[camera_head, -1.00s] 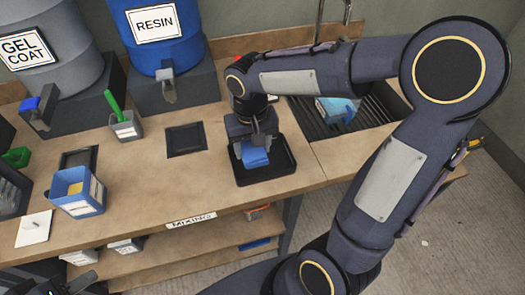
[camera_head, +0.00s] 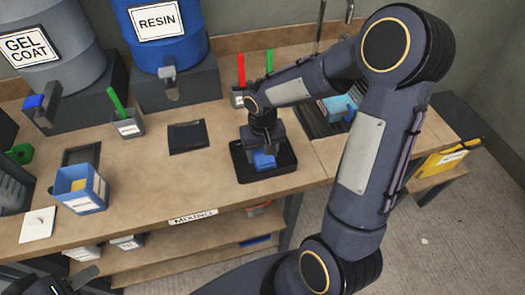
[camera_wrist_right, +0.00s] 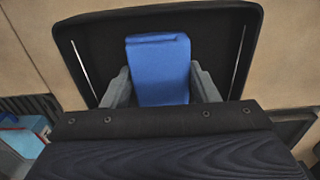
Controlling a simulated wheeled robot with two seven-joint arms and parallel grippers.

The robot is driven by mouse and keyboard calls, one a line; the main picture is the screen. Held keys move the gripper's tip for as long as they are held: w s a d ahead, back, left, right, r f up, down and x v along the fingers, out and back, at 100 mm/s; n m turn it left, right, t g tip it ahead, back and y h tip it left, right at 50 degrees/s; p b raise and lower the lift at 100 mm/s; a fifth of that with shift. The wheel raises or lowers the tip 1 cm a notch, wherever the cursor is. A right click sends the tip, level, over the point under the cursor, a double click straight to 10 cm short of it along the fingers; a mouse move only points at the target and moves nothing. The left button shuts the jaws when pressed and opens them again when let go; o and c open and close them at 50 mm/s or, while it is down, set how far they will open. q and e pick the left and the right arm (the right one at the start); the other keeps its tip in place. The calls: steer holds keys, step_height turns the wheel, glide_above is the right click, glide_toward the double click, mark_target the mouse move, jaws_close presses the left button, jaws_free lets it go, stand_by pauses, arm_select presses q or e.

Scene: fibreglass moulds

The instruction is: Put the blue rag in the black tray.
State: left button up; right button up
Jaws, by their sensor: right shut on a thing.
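The blue rag (camera_head: 263,160) is a small folded blue block, held in the black tray (camera_head: 243,172), a shallow square tray on the bench. My right gripper (camera_head: 264,150) points down over the tray and is shut on the rag. In the right wrist view the rag (camera_wrist_right: 159,68) sits between both fingers, within the outline of the tray (camera_wrist_right: 88,40). I cannot tell whether the rag touches the tray floor. My left gripper (camera_head: 68,284) shows only partly at the bottom left corner, away from the tray; its jaw opening is unclear.
A flat dark square (camera_head: 187,137) lies left of the tray. A blue bin (camera_head: 80,192) and a grey cup with a green handle (camera_head: 126,126) stand further left. Gel coat (camera_head: 55,50) and resin drums (camera_head: 167,35) stand behind. A sink (camera_head: 322,122) is right of the tray.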

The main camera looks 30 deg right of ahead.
mark_target(262, 153)
steer(key=shift+f, duration=0.25)
steer(key=o, duration=1)
steer(key=shift+r, duration=0.1)
steer(key=shift+c, duration=0.2)
step_height(262, 153, up, 12)
steer(key=s+a+r+t+y, duration=0.1)
steer(key=s+a+t+y, duration=0.1)
steer(key=s, duration=0.6)
steer(key=s+a+r+n+t+y, duration=0.1)
steer(key=s+a+t, duration=0.1)
steer(key=s, duration=0.7)
steer(key=shift+t+y, duration=0.4)
steer(key=shift+t, duration=0.4)
steer(key=shift+a, duration=0.1)
